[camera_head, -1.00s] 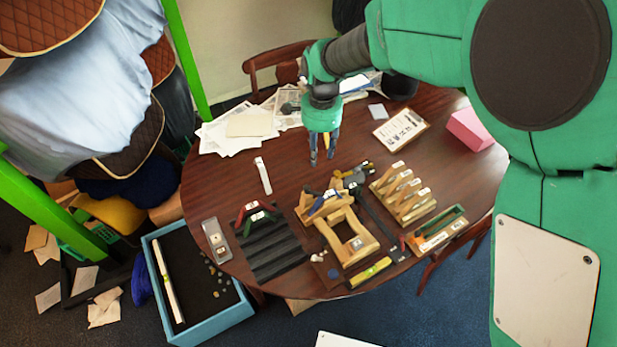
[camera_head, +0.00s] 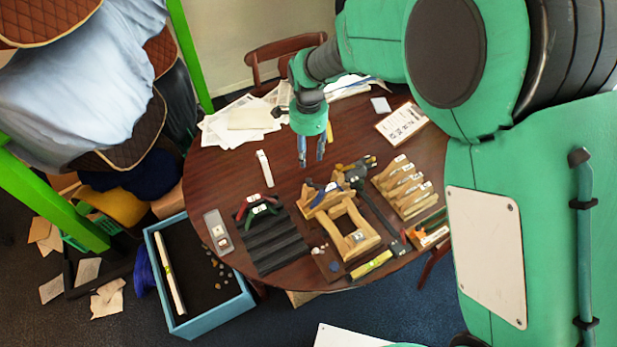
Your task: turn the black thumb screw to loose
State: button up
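My gripper (camera_head: 311,161) hangs over the round table, pointing down, with its two fingers apart and nothing between them. It is behind the wooden saddle-like frame (camera_head: 358,241) in the picture and apart from it. Blue and dark parts (camera_head: 324,193) lie across the top of the frame. A cluster of dark grey and yellowish parts (camera_head: 356,172) sits at the frame's far right. The black thumb screw is too small to make out, so I cannot tell its setting.
The table (camera_head: 225,180) also bears a black ridged mat (camera_head: 272,247) with red and green pieces, a wooden rack (camera_head: 405,186), a yellow level (camera_head: 371,265) and papers (camera_head: 240,122). A blue-rimmed bin (camera_head: 214,321) stands at the table's front left.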

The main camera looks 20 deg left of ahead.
aim_at(308, 180)
notch_tip(308, 180, down, 12)
jog(key=shift+f+b, duration=0.25)
jog(key=shift+b, duration=0.5)
grip_shut()
